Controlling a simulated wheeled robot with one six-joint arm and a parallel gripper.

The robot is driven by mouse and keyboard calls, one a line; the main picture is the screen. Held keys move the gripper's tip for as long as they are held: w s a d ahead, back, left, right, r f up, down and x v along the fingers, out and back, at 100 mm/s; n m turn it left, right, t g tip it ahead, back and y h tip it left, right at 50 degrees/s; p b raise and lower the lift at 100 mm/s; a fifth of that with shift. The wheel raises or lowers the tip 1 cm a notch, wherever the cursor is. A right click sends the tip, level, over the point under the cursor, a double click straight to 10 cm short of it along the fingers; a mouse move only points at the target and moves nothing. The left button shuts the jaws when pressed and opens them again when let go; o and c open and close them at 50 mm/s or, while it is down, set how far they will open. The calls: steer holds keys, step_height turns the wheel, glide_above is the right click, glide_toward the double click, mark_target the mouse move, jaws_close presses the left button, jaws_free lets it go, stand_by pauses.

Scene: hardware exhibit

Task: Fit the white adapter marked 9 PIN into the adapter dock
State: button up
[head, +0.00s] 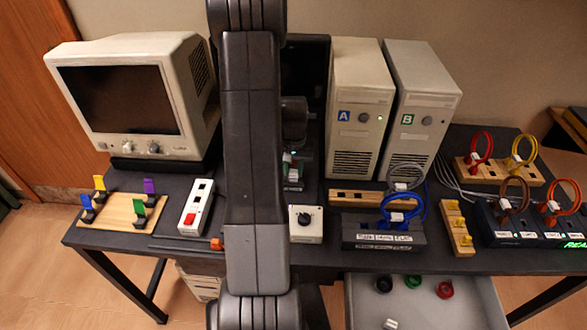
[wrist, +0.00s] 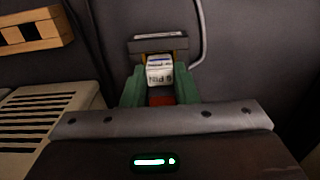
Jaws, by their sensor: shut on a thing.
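The white adapter (wrist: 160,73) is in my gripper (wrist: 159,78), between its two green fingers. Its "9 PIN" marking reads upside down in the wrist view. A dark block with a pale label strip (wrist: 158,44) and tan sides, which looks like the adapter dock, is just beyond the adapter. Whether the adapter touches it or sits inside it I cannot tell. In the head view my gripper (head: 291,158) is partly hidden behind my arm, above the dark table strip left of tower A. The label of the likely dock (head: 293,187) shows just below it.
Tower A (head: 357,110) and tower B (head: 420,105) stand close on the right. A white knob box (head: 305,226) sits in front, and a wooden block (head: 360,197) beside it. A grey cable (wrist: 197,35) runs close to the likely dock. The monitor (head: 130,95) is left.

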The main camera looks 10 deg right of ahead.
steer(key=shift+f+b, duration=0.75)
steer(key=shift+f, duration=0.05)
stand_by(1.0)
steer(key=o, duration=1.7)
steer(key=shift+s+r+p, duration=0.1)
steer(key=shift+r+p, duration=2.6)
steer(key=shift+r, duration=1.45)
steer(key=shift+f, duration=0.1)
steer(key=shift+f+b, duration=1.9)
steer(key=shift+f, duration=0.95)
